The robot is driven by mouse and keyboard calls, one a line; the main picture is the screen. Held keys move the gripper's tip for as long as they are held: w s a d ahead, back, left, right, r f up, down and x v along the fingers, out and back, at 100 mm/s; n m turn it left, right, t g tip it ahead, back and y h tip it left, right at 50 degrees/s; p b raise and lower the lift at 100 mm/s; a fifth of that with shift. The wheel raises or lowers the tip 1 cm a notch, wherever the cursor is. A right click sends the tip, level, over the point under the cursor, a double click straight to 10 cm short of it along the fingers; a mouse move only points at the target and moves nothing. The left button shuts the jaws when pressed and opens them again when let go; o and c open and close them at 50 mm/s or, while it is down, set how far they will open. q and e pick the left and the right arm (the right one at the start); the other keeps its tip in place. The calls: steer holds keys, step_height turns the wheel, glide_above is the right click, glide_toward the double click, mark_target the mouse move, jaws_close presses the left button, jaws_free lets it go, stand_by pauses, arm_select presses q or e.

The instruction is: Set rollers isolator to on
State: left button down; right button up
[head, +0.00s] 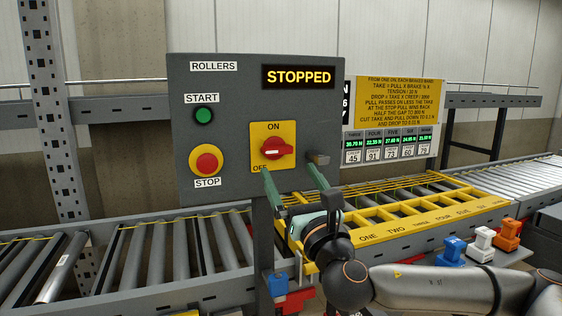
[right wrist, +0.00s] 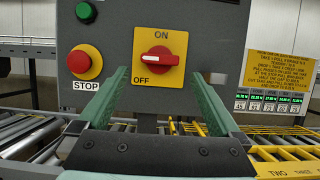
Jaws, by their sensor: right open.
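The rollers isolator is a red rotary knob (head: 277,149) on a yellow plate (head: 287,131) marked ON at the top and OFF at the lower left. Its handle lies roughly level, with a white mark toward the left, and it also shows in the right wrist view (right wrist: 158,60). The display (head: 299,77) reads STOPPED. My right gripper (head: 289,170) is open and empty, in front of and just below the knob. In the right wrist view its green fingertips (right wrist: 157,73) straddle the knob's column, apart from the handle. My left gripper is not in view.
The grey panel (head: 226,92) also carries a green START button (head: 204,115) and a red STOP button (head: 206,162). Roller conveyors (head: 150,255) and a yellow numbered frame (head: 430,219) lie below.

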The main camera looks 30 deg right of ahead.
mark_target(279, 154)
steer(key=p+x, duration=0.1)
steer(key=x, duration=0.3)
steer(key=shift+w+r, duration=0.2)
steer(key=shift+w, duration=0.05)
steer(key=shift+x, duration=0.8)
steer(key=shift+f, duration=0.1)
steer(key=c, duration=1.2)
